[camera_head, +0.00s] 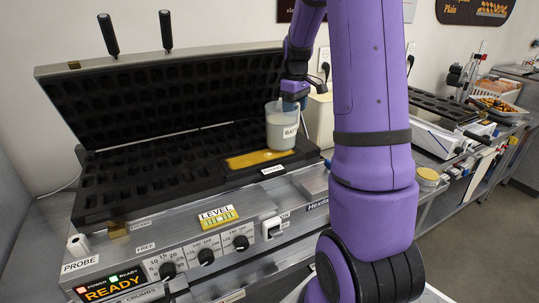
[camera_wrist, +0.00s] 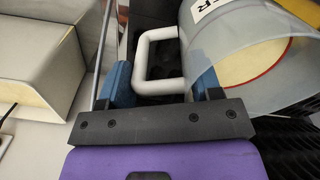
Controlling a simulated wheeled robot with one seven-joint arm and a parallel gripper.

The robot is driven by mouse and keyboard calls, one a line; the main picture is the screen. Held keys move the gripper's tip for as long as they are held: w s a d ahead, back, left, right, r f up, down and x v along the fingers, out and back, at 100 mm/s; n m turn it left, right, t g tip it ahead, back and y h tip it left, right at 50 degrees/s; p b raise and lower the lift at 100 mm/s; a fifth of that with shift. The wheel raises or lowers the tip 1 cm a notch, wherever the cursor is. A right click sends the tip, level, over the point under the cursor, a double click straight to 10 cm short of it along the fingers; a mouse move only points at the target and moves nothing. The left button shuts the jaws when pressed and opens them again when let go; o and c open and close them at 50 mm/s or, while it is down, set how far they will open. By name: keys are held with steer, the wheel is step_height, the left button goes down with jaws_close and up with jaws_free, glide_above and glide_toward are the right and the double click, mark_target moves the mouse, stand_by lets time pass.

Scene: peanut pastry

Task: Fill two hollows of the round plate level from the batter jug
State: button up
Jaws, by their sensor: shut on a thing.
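The batter jug (camera_head: 281,132) is a clear, white-labelled jug with pale batter inside. It looks roughly upright over the right end of the lower black plate (camera_head: 140,178), which has rows of dark hollows. My gripper (camera_head: 294,100) is shut on the jug's handle. In the wrist view, the white handle (camera_wrist: 141,62) sits between its blue fingertips, and the jug (camera_wrist: 235,50) shows pale batter with a red line around it. A yellow patch (camera_head: 250,160) lies on the plate below the jug. I cannot tell whether any hollow there is level. No plate appears round.
The hinged upper plate (camera_head: 180,95) stands open behind the lower one. A front panel carries knobs (camera_head: 206,256), a LEVEL sign (camera_head: 218,217) and a READY display (camera_head: 110,290). A cream box (camera_head: 320,122) stands close right of the jug. My purple arm hides part of the bench.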

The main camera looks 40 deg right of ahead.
steer(key=shift+r, duration=0.1)
steer(key=shift+r, duration=2.45)
